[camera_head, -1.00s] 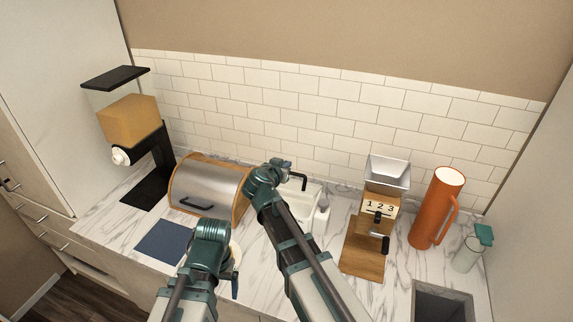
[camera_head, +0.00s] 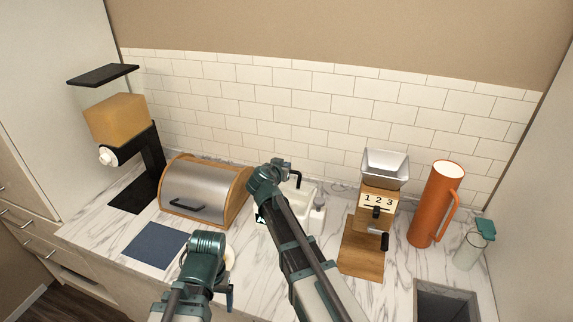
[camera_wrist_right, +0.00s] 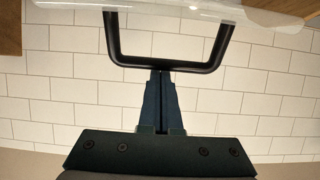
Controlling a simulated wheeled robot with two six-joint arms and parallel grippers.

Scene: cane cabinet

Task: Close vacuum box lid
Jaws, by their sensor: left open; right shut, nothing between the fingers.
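The vacuum box (camera_head: 305,207) is a pale box on the counter behind my right arm, which hides much of it. Its black handle (camera_head: 297,178) stands up at the back. In the right wrist view the handle (camera_wrist_right: 113,42) is a U-shaped bar fixed to a pale, partly clear lid (camera_wrist_right: 180,6) at the top edge. My right gripper (camera_wrist_right: 162,75) is shut and empty, its fingertips at the handle's crossbar; contact cannot be told. In the head view my left gripper (camera_head: 229,296) is low over the counter's front, its fingers mostly hidden, holding nothing visible.
A bread box (camera_head: 190,190) and a grain dispenser (camera_head: 118,122) stand left. A grinder (camera_head: 375,205), orange jug (camera_head: 435,203) and glass jar (camera_head: 468,252) stand right, near the sink (camera_head: 447,300). A blue mat (camera_head: 155,245) lies in front of the bread box.

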